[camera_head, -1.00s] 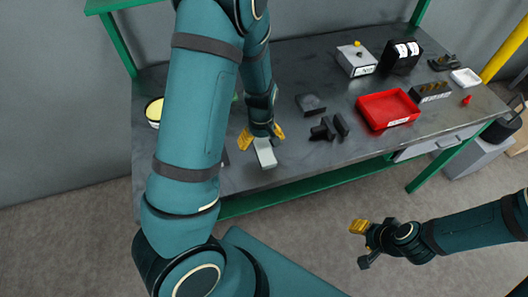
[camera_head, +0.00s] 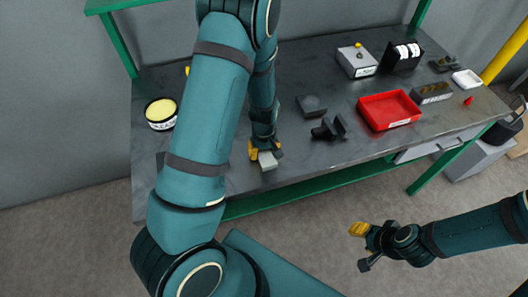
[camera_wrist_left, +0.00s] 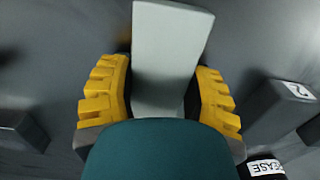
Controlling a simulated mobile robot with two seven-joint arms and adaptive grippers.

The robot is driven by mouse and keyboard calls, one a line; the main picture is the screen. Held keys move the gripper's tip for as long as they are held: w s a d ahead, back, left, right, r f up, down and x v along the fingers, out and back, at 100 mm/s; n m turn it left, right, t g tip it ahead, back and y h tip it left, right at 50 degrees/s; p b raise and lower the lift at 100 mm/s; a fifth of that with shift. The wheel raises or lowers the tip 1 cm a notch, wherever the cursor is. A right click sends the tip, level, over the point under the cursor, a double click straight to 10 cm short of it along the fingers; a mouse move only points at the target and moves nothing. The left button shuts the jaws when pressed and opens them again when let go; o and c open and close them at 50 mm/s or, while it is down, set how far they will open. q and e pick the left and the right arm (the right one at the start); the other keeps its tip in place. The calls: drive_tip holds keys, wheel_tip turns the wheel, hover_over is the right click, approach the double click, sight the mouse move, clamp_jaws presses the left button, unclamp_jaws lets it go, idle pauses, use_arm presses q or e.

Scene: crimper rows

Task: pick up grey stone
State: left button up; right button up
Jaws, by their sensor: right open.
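The grey stone (camera_head: 268,160) is a pale oblong block near the front edge of the workbench. It fills the upper middle of the left wrist view (camera_wrist_left: 168,45). My left gripper (camera_head: 263,151) is down at the stone, with its yellow fingers on either side of it. In the left wrist view the fingers (camera_wrist_left: 163,95) are close to the stone's sides; I cannot tell whether both touch it. My right gripper (camera_head: 361,246) is open and empty, in front of the bench over the floor.
A red tray (camera_head: 388,111), a black clamp-like part (camera_head: 328,129) and a dark block (camera_head: 311,105) lie to the right on the workbench (camera_head: 225,185). A grease tin (camera_head: 161,114) stands at the left. A grey box (camera_head: 356,61) is at the back.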

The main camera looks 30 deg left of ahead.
sight(264, 151)
use_arm(q)
drive_tip(key=c, duration=0.3)
wheel_tip(264, 151, up, 10)
drive_tip(key=shift+r+p, duration=0.1)
drive_tip(key=shift+p, duration=0.8)
drive_tip(key=shift+o, duration=1.4)
drive_tip(key=shift+c, duration=0.6)
drive_tip(key=shift+w, duration=0.1)
